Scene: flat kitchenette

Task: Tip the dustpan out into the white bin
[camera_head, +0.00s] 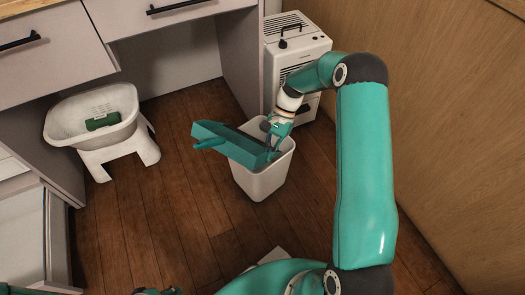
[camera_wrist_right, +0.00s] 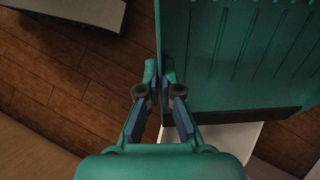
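The teal dustpan (camera_head: 229,142) hangs over the white bin (camera_head: 262,183), its body tilted and its handle stub pointing left. My right gripper (camera_head: 275,142) is shut on the dustpan's side wall. In the right wrist view my right gripper (camera_wrist_right: 162,92) has its two fingers pinching the edge of the dustpan (camera_wrist_right: 240,55). The pan's ribbed face shows no debris there, and its dark lip lies over part of the white bin (camera_wrist_right: 228,137). The bin's inside is mostly hidden by the pan and gripper.
A white stool (camera_head: 120,155) carries a white basin (camera_head: 62,118) with a dark green item (camera_head: 104,120) at left. A white heater-like unit (camera_head: 296,50) stands close behind the bin. Drawers are at the upper left, a wooden wall at right. The floor left of the bin is clear.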

